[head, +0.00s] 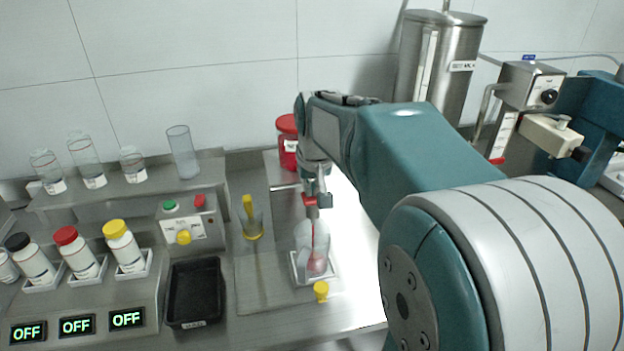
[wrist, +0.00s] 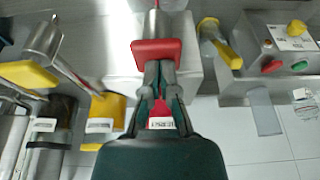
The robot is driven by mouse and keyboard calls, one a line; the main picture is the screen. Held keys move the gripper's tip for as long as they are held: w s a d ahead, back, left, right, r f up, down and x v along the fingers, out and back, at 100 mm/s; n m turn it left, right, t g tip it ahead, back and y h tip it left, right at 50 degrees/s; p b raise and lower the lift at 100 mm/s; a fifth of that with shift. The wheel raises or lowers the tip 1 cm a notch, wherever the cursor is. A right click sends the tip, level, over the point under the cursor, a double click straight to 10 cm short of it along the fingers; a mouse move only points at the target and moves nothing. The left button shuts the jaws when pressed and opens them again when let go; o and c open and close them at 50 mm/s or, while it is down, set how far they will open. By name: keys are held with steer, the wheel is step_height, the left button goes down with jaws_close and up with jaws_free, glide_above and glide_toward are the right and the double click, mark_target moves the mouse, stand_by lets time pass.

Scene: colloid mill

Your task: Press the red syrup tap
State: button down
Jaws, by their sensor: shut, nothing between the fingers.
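The red syrup tap (head: 318,201) shows in the head view below the red container (head: 287,148). In the wrist view its red paddle (wrist: 155,50) lies right at my fingertips. My gripper (head: 313,184) is shut and empty, pointing down at the tap; it also shows in the wrist view (wrist: 160,68). The fingertips appear to touch the paddle. A thin red stream runs from the tap into a clear beaker (head: 301,238), which has pinkish red in its bottom. My arm and gripper hide part of the container and its stand.
A black tray (head: 194,292) lies in front. A small yellow item (head: 321,291) is near the beaker. The steel mill (head: 440,65) stands at the back right.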

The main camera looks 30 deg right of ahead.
mark_target(313, 199)
steer(key=w+d+v, duration=0.1)
steer(key=v, duration=1.2)
steer(key=shift+a+r, duration=0.4)
steer(key=shift+r, duration=0.15)
stand_by(0.6)
steer(key=shift+w+d+r+g+y, duration=0.3)
steer(key=shift+w+r+g, duration=0.15)
steer(key=shift+w+g, duration=0.3)
steer(key=shift+w+d+r+g+y, duration=0.25)
steer(key=shift+w+r+g, duration=0.2)
steer(key=shift+w+g, duration=0.3)
steer(key=shift+s, duration=0.15)
step_height(313, 199, down, 14)
